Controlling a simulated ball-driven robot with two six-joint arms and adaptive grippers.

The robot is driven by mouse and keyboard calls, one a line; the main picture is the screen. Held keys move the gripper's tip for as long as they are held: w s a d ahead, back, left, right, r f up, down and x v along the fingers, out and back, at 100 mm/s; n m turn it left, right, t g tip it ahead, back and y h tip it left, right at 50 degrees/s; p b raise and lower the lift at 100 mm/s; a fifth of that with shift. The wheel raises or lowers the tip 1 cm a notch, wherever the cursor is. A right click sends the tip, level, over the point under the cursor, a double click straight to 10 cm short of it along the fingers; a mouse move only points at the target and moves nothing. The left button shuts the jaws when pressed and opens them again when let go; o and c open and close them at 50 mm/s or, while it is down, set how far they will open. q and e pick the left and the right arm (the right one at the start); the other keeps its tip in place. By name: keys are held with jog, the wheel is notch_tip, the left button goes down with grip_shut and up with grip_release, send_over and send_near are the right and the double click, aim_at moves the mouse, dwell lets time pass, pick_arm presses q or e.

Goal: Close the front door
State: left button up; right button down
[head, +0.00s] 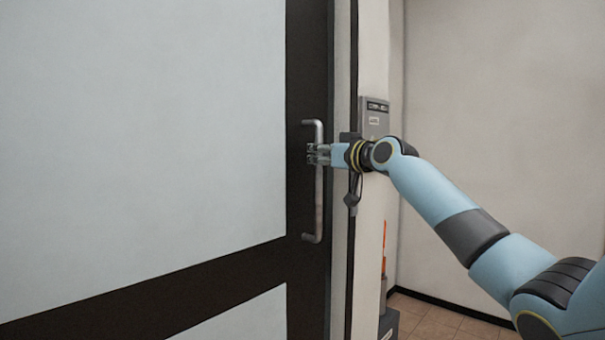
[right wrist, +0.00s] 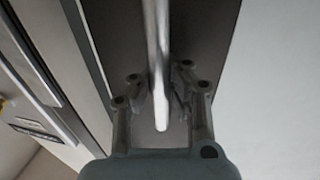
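The front door (head: 150,120) has pale panels in a dark frame and fills the left and middle of the head view. It is seen at an angle; how far it stands from its jamb is not clear. Its vertical metal handle (head: 318,205) is near its right edge and also shows in the right wrist view (right wrist: 157,40). My right gripper (head: 314,154) is at the handle's upper half. In the right wrist view its fingers (right wrist: 160,85) lie on both sides of the bar; whether they press on it is unclear. My left gripper is out of view.
A grey box (head: 375,117) is fixed to the wall right of the door. Below it stands a dark grey object (head: 389,324) with an orange upright part. A plain wall (head: 500,120) and tiled floor (head: 440,318) lie at the right.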

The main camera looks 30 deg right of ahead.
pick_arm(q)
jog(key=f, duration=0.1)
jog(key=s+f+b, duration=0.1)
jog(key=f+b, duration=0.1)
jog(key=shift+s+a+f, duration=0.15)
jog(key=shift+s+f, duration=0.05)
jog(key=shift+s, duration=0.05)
pick_arm(e)
jog(key=d, duration=0.1)
jog(key=w+d, duration=0.1)
jog(key=d+f, duration=0.1)
jog(key=shift+w+d, duration=0.2)
jog(key=shift+d, duration=0.2)
jog(key=c, duration=1.6)
grip_release()
jog(key=shift+s+d+r, duration=0.25)
jog(key=shift+s, duration=0.05)
jog(key=o, duration=0.4)
jog(key=shift+d, duration=0.1)
jog(key=shift+c, duration=0.2)
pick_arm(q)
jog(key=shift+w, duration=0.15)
pick_arm(e)
jog(key=shift+r, duration=0.1)
jog(key=shift+a, duration=0.2)
